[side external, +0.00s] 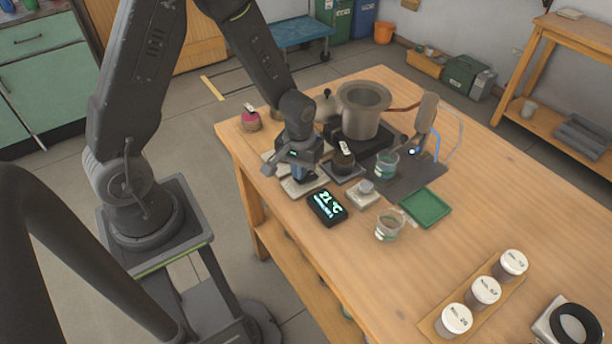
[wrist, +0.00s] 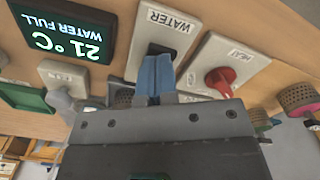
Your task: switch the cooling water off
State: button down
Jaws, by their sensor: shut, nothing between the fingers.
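The cooling water switch is on a pale plate labelled WATER (wrist: 172,22), with a dark switch part (wrist: 160,48) below the label in the wrist view. My gripper (wrist: 155,68) is shut, its blue fingertips together and empty, right over that dark part. They partly hide it, so I cannot tell the switch's position or whether they touch. In the side external view my gripper (side external: 298,178) points down over the near-left part of the table, above a pale plate (side external: 303,187). The black display (wrist: 62,28) reads 21 °C and WATER FULL; it also shows in the side view (side external: 327,208).
A HEAT plate (wrist: 237,60) with a red knob (wrist: 220,80) sits beside the WATER plate. A large pot (side external: 363,108), glass beakers (side external: 389,226) and a green tray (side external: 426,207) stand close by. Labelled jars (side external: 484,291) are at the front right.

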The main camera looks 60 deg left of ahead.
jog(key=shift+f, duration=0.5)
jog(key=shift+r, duration=3.55)
jog(key=s+d+r+m+t, duration=0.2)
jog(key=s+r, duration=0.4)
jog(key=r, duration=0.4)
jog(key=s+d+r+m+t, duration=0.2)
jog(key=s+r+m+t, duration=0.1)
jog(key=s+r, duration=0.4)
notch_tip(320, 180, up, 3)
jog(key=shift+d+r+m+t, duration=0.1)
jog(key=shift+d+m+t, duration=0.15)
jog(key=shift+m, duration=0.25)
jog(key=shift+a, duration=0.1)
